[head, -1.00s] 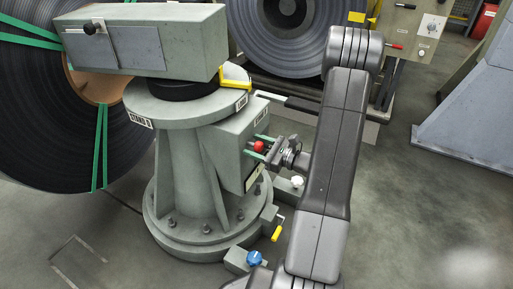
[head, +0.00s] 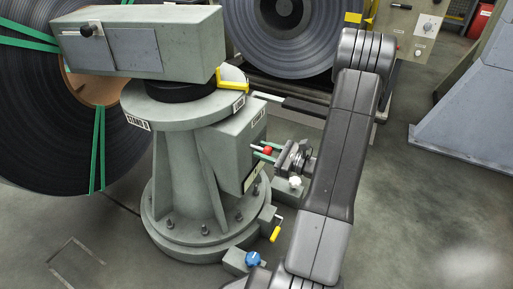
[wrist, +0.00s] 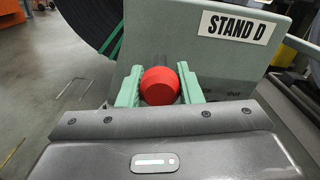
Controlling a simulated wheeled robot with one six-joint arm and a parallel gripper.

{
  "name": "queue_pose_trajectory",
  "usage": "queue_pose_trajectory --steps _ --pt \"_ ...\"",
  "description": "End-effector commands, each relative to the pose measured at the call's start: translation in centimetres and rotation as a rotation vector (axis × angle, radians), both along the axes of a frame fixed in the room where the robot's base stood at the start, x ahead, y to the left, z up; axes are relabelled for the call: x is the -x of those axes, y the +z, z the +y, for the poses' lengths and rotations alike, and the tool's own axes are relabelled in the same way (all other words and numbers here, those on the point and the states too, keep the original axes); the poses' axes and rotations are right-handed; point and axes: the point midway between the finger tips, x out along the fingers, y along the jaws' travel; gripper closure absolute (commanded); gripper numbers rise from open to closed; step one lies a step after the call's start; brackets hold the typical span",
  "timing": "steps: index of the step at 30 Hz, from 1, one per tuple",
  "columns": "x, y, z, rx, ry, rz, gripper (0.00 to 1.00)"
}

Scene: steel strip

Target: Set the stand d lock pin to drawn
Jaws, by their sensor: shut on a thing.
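The lock pin's red knob (head: 267,150) stands out from the side of a grey-green housing (head: 228,150) on the stand. My gripper (head: 262,150) reaches in from the right, with its two green fingers on either side of the knob. In the wrist view the round red knob (wrist: 160,86) sits between the green fingers (wrist: 159,88), which are shut on it. Behind it a plate on the housing reads STAND D (wrist: 237,27). The pin's shaft is mostly hidden behind the knob and fingers.
A yellow handle (head: 276,233), a blue knob (head: 253,259) and a white knob (head: 295,181) are low around the stand's base. Large steel coils (head: 290,40) stand behind and at the left.

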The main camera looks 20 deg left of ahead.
Motion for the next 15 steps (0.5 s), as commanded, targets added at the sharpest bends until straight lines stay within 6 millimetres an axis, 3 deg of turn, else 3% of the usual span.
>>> queue_pose_trajectory --steps 9,10,12,15 --pt "0.11 -0.03 -0.57 0.001 -0.001 0.001 1.0" --pt "0.11 -0.03 -0.58 0.001 -0.001 0.001 0.62" --pt "0.1 -0.03 -0.56 0.001 -0.001 0.001 0.48" --pt "0.1 -0.02 -0.53 0.0 -0.001 0.001 0.46"
